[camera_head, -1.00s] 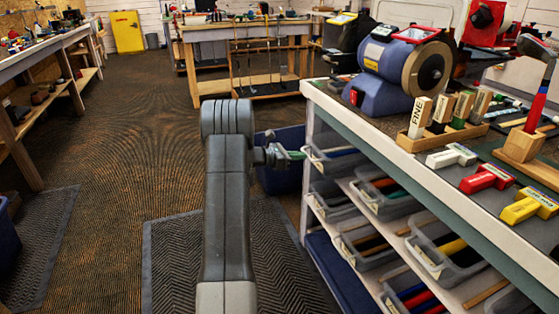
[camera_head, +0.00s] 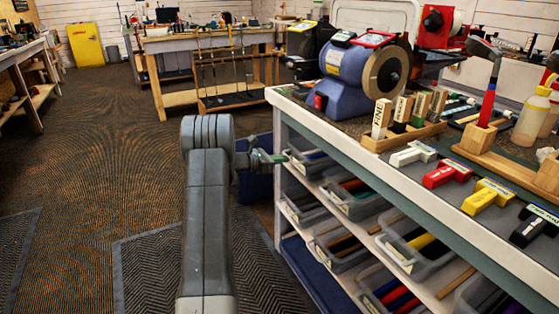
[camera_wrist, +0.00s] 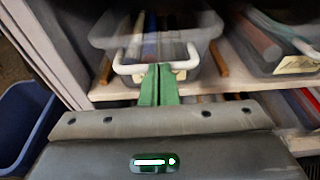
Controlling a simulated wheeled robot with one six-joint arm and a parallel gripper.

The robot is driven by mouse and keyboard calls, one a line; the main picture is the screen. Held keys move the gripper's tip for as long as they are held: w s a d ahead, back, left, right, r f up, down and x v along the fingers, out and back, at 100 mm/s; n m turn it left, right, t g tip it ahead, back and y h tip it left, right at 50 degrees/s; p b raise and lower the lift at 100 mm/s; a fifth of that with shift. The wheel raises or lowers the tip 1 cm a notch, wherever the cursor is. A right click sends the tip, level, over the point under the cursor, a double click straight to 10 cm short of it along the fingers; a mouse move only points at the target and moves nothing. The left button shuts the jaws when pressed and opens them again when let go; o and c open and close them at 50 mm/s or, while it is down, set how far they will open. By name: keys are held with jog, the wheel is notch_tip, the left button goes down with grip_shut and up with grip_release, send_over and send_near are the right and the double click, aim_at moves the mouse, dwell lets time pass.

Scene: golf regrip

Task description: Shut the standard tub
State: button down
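Several clear grey tubs stand on the shelves under the bench. I cannot read which one is labelled standard. In the wrist view, my green fingers (camera_wrist: 158,72) are together, pointing at a tub (camera_wrist: 152,45) with a white handle (camera_wrist: 186,64). The fingertips overlap the handle in the picture. I cannot tell whether they touch it. The tub holds long strips, and its front is near the shelf edge.
Another labelled tub (camera_wrist: 290,65) stands to the right in the wrist view. A blue bin (camera_wrist: 27,125) is on the floor at left. The bench top carries a grinder (camera_head: 352,80) and coloured T-shaped pieces (camera_head: 447,173). Open floor (camera_head: 85,180) lies to the left.

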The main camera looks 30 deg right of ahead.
jog(key=a+r+p, duration=0.1)
jog(key=a+r, duration=0.1)
jog(key=a, duration=1.1)
jog(key=shift+s+a+r, duration=0.2)
jog(key=shift+a+r, duration=0.15)
jog(key=d+f+b, duration=0.1)
jog(key=d+f, duration=0.1)
jog(key=d, duration=1.1)
jog(key=shift+w+d+f, duration=0.2)
jog(key=shift+d+f, duration=0.05)
jog(key=shift+d, duration=0.05)
jog(key=shift+a, duration=0.1)
